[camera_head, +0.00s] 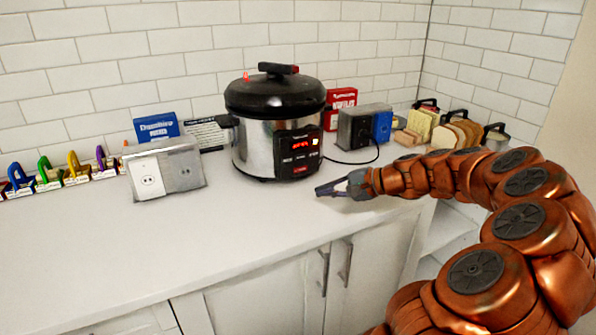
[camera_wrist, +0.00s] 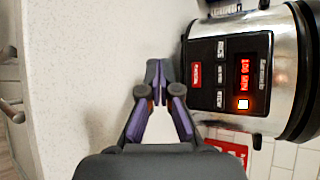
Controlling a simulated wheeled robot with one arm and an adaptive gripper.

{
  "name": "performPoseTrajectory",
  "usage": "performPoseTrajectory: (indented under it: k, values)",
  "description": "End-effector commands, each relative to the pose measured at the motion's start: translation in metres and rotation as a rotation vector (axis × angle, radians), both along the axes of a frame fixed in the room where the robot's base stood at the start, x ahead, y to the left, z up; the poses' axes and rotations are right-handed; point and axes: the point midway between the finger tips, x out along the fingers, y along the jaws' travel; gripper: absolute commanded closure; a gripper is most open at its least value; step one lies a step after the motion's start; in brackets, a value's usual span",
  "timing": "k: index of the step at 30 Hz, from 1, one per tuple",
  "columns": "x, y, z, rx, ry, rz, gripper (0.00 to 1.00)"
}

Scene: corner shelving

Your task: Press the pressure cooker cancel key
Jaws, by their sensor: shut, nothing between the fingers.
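The pressure cooker (camera_head: 258,140) is silver with a black lid and stands upright on the counter against the tiled wall. Its dark control panel (camera_head: 299,151) has a lit red display and also shows, turned sideways, in the wrist view (camera_wrist: 231,75). In the wrist view the panel carries several small labelled keys (camera_wrist: 220,75), a red label (camera_wrist: 197,74) and a lit square key (camera_wrist: 243,104). I cannot read which key is cancel. My gripper (camera_head: 322,190) is just above the counter, front right of the cooker, apart from it. In the wrist view its fingertips (camera_wrist: 157,78) are together and empty, beside the panel.
A grey and white socket box (camera_head: 165,172) stands left of the cooker, with a blue box (camera_head: 157,128) behind it. A dark and blue appliance (camera_head: 365,128) with a cord and a red box (camera_head: 341,98) stand right. The counter's front (camera_head: 230,225) is clear.

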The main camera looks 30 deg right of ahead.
Motion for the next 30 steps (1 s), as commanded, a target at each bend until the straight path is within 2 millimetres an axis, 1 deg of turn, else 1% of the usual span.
performPoseTrajectory:
  k: [4, 8, 24, 30]
  values:
    - [0.001, 0.000, 0.000, 0.000, 0.001, 0.000, 1.00]
    - [0.009, 0.000, 0.001, -0.001, 0.000, 0.002, 1.00]
    - [0.071, -0.004, 0.000, 0.000, 0.001, 0.005, 1.00]
    - [0.084, -0.004, 0.000, 0.000, 0.001, 0.006, 1.00]
